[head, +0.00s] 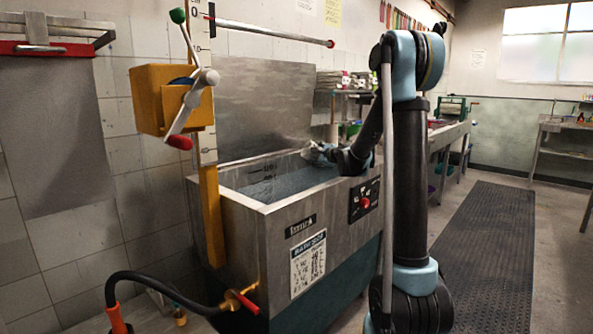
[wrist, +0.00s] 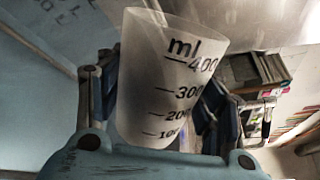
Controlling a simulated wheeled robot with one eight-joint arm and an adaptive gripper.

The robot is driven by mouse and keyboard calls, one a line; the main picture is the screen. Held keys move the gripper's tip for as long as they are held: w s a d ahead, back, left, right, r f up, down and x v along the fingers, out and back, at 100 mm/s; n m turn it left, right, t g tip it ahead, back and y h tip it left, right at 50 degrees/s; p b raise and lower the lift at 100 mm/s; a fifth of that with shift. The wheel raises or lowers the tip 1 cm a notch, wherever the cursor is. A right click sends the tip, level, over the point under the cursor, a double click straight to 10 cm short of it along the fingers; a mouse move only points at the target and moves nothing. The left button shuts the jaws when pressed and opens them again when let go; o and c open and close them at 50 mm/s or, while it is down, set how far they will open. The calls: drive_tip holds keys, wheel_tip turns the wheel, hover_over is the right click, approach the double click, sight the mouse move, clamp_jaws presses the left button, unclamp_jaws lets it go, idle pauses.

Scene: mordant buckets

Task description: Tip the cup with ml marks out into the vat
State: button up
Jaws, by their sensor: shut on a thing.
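The cup with ml marks (wrist: 165,90) is whitish and translucent, with dark marks from 100 to 400. In the wrist view it sits between the two fingers of my gripper (wrist: 155,100), which is shut on it. Its mouth faces the top of that view; I cannot tell its true tilt or what is inside. The vat (head: 270,228) is a large steel tank with its lid up and grey-blue liquid inside. In the head view my gripper (head: 318,153) is over the vat's far right part; the cup cannot be made out clearly there.
The raised lid (head: 262,105) stands behind the vat. A shelf with stacked things (head: 345,80) is beyond it. A black floor mat (head: 490,240) lies clear on the right.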

drive_tip(key=shift+a+r+n+h+p, duration=0.15)
drive_tip(key=shift+r+n+h+p, duration=0.35)
drive_tip(key=shift+r+n+p, duration=0.55)
idle(1.9)
drive_tip(key=shift+s+a+r+n+p, duration=0.2)
drive_tip(key=shift+a+n, duration=0.15)
drive_tip(key=shift+n, duration=0.1)
drive_tip(key=shift+s+a+r+n+p, duration=0.15)
drive_tip(key=shift+a+r+n, duration=0.05)
drive_tip(key=shift+a+n, duration=0.2)
idle(1.3)
drive_tip(key=shift+s+a+r+n+h+p, duration=0.1)
drive_tip(key=shift+a+r+n+h+p, duration=0.15)
drive_tip(key=shift+r+n+h+p, duration=0.4)
idle(1.2)
drive_tip(key=shift+f, duration=0.15)
drive_tip(key=shift+w+d+f+m+y, duration=0.25)
drive_tip(key=shift+d+f+m+y, duration=0.4)
drive_tip(key=shift+m, duration=0.4)
